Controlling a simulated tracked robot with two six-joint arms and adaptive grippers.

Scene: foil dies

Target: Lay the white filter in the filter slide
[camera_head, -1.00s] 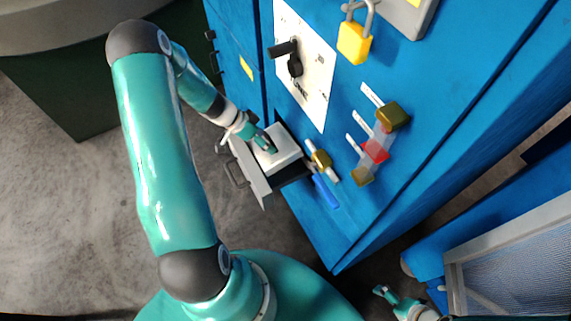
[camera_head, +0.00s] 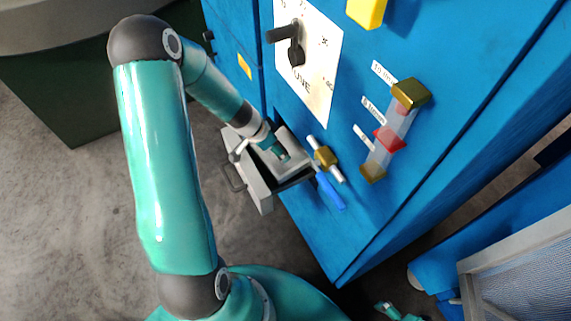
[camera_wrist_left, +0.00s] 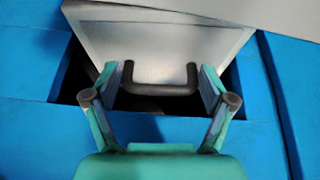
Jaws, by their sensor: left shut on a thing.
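The white filter (camera_head: 294,160) is a pale square piece at the open grey filter slide (camera_head: 259,190), which sticks out of the blue cabinet in the head view. My left gripper (camera_head: 283,152) is at the filter, with its fingers shut on it. In the left wrist view the two fingers (camera_wrist_left: 158,82) stand either side of a dark bar handle, in front of a pale panel. I cannot tell how far above the slide's floor the filter is. My right gripper (camera_head: 386,307) is only partly in view at the bottom edge.
On the cabinet front are a rotary switch plate (camera_head: 318,93), a yellow padlock (camera_head: 367,12), a gauge with brass ends and a red marker (camera_head: 389,140), and a brass valve with a blue lever (camera_head: 328,190). A mesh-panelled frame (camera_head: 520,275) stands at the lower right.

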